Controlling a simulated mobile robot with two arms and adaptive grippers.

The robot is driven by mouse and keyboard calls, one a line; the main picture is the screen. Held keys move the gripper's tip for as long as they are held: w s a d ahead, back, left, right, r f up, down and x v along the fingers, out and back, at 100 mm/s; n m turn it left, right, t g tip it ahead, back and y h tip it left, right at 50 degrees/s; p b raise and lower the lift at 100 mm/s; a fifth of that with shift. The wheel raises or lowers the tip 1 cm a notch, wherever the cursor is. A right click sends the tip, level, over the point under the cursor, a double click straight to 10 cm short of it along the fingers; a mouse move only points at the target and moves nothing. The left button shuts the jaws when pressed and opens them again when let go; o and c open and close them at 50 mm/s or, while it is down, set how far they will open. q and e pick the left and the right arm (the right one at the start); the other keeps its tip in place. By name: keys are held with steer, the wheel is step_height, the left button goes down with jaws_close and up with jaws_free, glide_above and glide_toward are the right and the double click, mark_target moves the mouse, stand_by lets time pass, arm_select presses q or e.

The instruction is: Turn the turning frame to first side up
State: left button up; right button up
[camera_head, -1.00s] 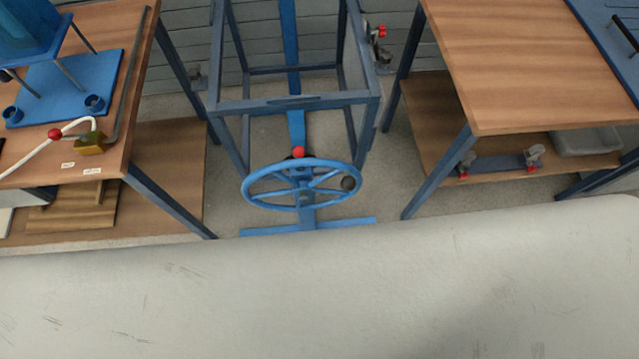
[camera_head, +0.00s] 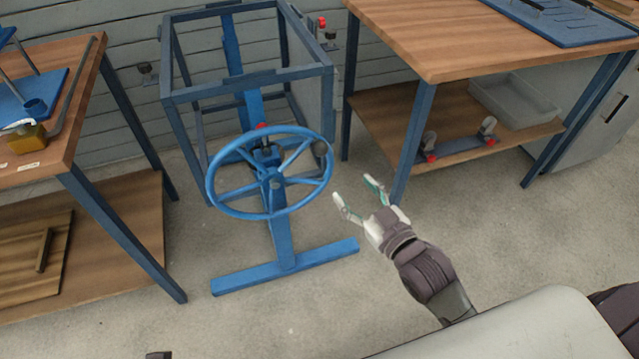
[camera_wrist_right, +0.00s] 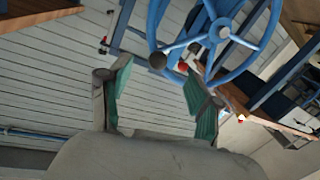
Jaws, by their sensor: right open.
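The turning frame (camera_head: 247,76) is a blue-grey open box frame on a blue stand, between two wooden benches. A blue handwheel (camera_head: 216,187) faces me at its near end, with a dark round knob (camera_head: 320,148) at the wheel's right rim and a red knob (camera_head: 262,127) behind its top. My right gripper (camera_head: 358,197) is open and empty, to the right of the wheel and apart from it. In the right wrist view the open fingers (camera_wrist_right: 158,95) point toward the wheel (camera_wrist_right: 240,72) and its knob (camera_wrist_right: 158,60).
The right bench (camera_head: 450,45) has a lower shelf with a grey bin (camera_head: 515,100) and a wheeled blue piece (camera_head: 455,148). The left bench (camera_head: 75,140) stands close on the other side. The stand's foot bar (camera_head: 240,280) lies across the floor. Open floor lies in front.

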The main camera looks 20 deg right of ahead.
mark_target(324, 154)
steer(key=shift+t, duration=0.3)
steer(key=w, duration=0.1)
steer(key=w+a+r, duration=0.1)
steer(key=w, duration=0.1)
steer(key=w+a+r+b, duration=0.1)
steer(key=w, duration=0.1)
steer(key=shift+r, duration=0.15)
steer(key=b+x, duration=0.1)
steer(key=x, duration=0.6)
steer(key=shift+w+a, duration=0.2)
steer(key=shift+w, duration=0.15)
arm_select(q)
steer(key=shift+s+a+r, duration=0.15)
steer(key=shift+s+r, duration=0.5)
steer(key=shift+s, duration=0.05)
arm_select(e)
jaws_close()
